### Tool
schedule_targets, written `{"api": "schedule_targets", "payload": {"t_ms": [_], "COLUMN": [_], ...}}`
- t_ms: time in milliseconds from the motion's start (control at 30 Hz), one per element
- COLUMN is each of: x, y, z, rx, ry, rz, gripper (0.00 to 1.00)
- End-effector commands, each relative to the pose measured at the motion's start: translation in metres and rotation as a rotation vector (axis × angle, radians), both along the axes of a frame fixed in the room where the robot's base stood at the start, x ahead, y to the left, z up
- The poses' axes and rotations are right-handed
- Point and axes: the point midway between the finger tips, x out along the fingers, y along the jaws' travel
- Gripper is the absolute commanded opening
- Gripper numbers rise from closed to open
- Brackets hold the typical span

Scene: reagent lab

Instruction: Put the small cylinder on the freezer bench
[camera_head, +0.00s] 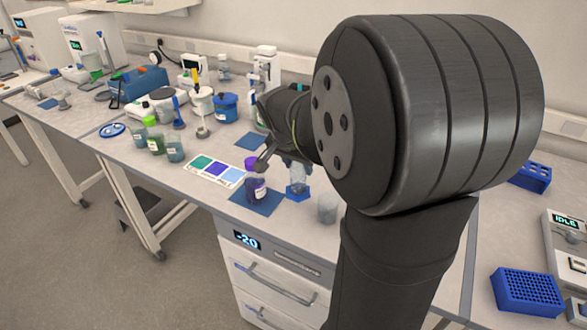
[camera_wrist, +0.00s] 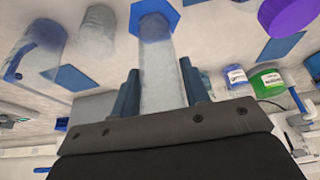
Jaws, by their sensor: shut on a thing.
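The small cylinder is a clear, narrow vessel with a blue hexagonal foot. In the wrist view the cylinder (camera_wrist: 160,72) is between the two blue fingers of my gripper (camera_wrist: 158,88), which is shut on its body. In the head view the cylinder (camera_head: 297,190) shows below my wrist, foot down and roughly upright, over the front part of the freezer bench (camera_head: 285,217). My arm hides its upper part. I cannot tell whether the foot touches the bench top.
A purple-capped bottle (camera_head: 256,183) on a blue mat (camera_head: 252,206) stands left of the cylinder, and a clear beaker (camera_head: 327,208) stands close on its right. A colour card (camera_head: 215,170) lies further left. Several bottles and instruments crowd the back. A blue rack (camera_head: 527,291) lies at right.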

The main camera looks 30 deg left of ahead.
Motion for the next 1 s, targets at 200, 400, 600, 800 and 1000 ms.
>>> {"api": "schedule_targets", "payload": {"t_ms": [200, 400, 600, 800, 1000], "x": [0.0, 0.0, 0.0, 0.0, 0.0], "y": [0.0, 0.0, 0.0, 0.0, 0.0], "z": [-0.019, -0.046, -0.051, -0.054, -0.054], "rx": [0.0, -0.002, 0.0, 0.0, 0.0], "ry": [0.0, 0.001, 0.0, 0.0, 0.0], "rz": [0.0, 0.0, -0.001, -0.001, -0.001], "gripper": [0.08, 0.08, 0.08, 0.08, 0.64]}}
